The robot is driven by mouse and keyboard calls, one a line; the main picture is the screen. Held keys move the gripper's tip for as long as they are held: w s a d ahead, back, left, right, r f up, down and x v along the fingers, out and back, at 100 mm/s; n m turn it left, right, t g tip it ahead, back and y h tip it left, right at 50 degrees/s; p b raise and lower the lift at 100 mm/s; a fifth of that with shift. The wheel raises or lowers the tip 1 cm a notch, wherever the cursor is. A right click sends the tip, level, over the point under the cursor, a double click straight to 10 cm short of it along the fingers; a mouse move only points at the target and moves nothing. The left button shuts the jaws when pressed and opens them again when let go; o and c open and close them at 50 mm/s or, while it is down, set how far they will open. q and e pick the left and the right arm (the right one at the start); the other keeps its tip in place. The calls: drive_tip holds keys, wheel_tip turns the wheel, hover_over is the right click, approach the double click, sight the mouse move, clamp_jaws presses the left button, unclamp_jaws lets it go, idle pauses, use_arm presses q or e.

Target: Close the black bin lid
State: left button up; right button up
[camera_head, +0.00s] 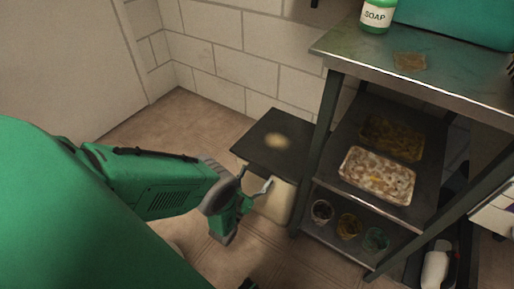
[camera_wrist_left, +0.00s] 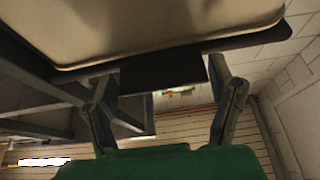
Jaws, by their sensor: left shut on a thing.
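The black bin lid (camera_head: 258,141) lies roughly level over the cream bin (camera_head: 282,203), beside the metal rack. I cannot tell whether a small gap is left under it. My left gripper (camera_head: 256,182) is at the lid's front edge. In the left wrist view, the two fingers of my left gripper (camera_wrist_left: 165,72) are on either side of a dark flat piece that looks like part of the lid, and they are shut on it. The cream bin (camera_wrist_left: 160,25) fills the top of that view, with a dark rim along it.
A metal rack (camera_head: 440,82) stands close to the bin's right, with trays and several small jars on its shelves. A soap bottle (camera_head: 376,15) is on its top. A tiled wall (camera_head: 215,70) is behind. Bare floor (camera_head: 180,110) lies left of the bin.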

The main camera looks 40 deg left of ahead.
use_arm(q)
drive_tip(key=shift+w+a+r, duration=0.1)
drive_tip(key=shift+w+r, duration=0.1)
drive_tip(key=shift+w, duration=0.15)
drive_tip(key=o, duration=1.7)
drive_tip(key=shift+f, duration=0.15)
drive_tip(key=shift+s, duration=0.1)
drive_tip(key=shift+s+f, duration=0.3)
drive_tip(key=shift+s, duration=0.15)
drive_tip(key=v, duration=1.1)
drive_tip(key=shift+w, duration=0.15)
